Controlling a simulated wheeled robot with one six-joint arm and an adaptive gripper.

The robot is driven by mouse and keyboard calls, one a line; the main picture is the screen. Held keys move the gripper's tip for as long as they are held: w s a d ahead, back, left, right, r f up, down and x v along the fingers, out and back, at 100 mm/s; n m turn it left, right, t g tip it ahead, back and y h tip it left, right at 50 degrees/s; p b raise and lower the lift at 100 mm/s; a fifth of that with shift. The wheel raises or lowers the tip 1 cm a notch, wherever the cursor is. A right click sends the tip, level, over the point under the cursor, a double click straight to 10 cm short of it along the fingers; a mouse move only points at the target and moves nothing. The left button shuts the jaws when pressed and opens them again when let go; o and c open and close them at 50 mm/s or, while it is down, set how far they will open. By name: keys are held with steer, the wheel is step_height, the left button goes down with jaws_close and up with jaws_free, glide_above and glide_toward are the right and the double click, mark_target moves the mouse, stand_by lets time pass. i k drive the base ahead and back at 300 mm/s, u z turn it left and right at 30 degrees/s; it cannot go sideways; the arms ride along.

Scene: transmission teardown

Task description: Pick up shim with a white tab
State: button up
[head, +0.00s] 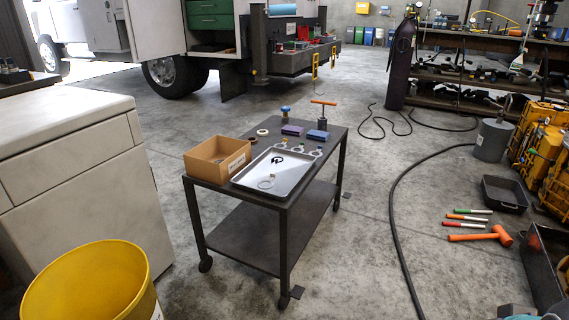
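A grey metal tray (244,183) lies on the top of a dark wheeled cart (285,203). A thin grey ring (267,184) with a small pale tab lies near the front of the tray; it looks like a shim, but the tab is too small for me to be sure it is white. A dark ring-shaped part (278,160) lies farther back in the tray. Several small ring-like parts with tabs, one of them at the right (317,153), sit in a row behind the tray; their tab colours are hard to tell. My gripper is not in view.
An open cardboard box (217,159) stands left of the tray. Purple and blue blocks (317,135) and an orange T-handled tool (323,112) are at the cart's back. A yellow bin (90,285) stands front left. A black hose (392,210) crosses the floor at right.

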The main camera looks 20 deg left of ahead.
mark_target(273, 176)
steer(key=i, duration=1.95)
steer(key=u, duration=2.25)
